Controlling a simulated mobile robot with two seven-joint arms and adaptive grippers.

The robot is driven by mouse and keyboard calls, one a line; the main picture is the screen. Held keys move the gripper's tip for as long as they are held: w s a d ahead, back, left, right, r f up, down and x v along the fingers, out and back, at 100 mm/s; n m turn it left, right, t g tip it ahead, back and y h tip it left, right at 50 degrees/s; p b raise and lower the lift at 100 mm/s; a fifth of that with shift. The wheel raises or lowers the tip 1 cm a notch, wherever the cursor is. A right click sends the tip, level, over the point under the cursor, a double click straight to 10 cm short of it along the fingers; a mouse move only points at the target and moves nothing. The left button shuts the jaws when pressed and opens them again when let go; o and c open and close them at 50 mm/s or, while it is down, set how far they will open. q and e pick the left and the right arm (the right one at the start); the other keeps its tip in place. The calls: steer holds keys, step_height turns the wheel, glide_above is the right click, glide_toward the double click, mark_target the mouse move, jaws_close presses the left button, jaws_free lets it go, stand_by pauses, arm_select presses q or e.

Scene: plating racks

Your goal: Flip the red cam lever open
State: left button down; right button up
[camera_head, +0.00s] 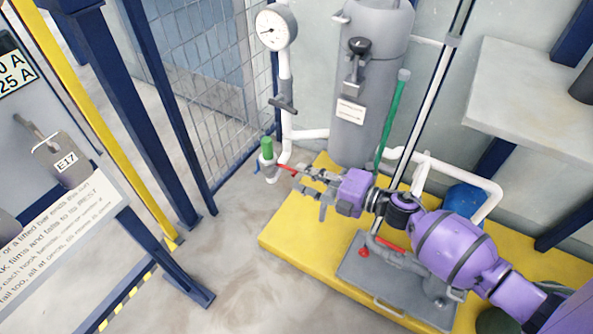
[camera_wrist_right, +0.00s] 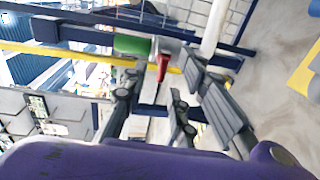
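The red cam lever (camera_head: 287,168) sticks out to the right from a small grey coupling (camera_head: 268,171) with a green upper part (camera_head: 267,147), at the low end of a white pipe. My right gripper (camera_head: 303,182) is just right of the lever, with its fingers pointing at the coupling. In the right wrist view the lever (camera_wrist_right: 163,66) shows beyond and between the spread fingertips (camera_wrist_right: 161,82), with the green part (camera_wrist_right: 132,45) to its left. The gripper looks open and empty. Contact with the lever cannot be told. My left gripper is out of view.
A yellow platform (camera_head: 285,238) carries a grey tank (camera_head: 372,95) and a grey base plate (camera_head: 365,280). A green rod (camera_head: 392,120) rises behind my right wrist. A pressure gauge (camera_head: 276,27) tops the white pipe. A mesh fence (camera_head: 210,70) stands left. The floor in front is clear.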

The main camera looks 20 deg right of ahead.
steer(key=shift+x, duration=1.85)
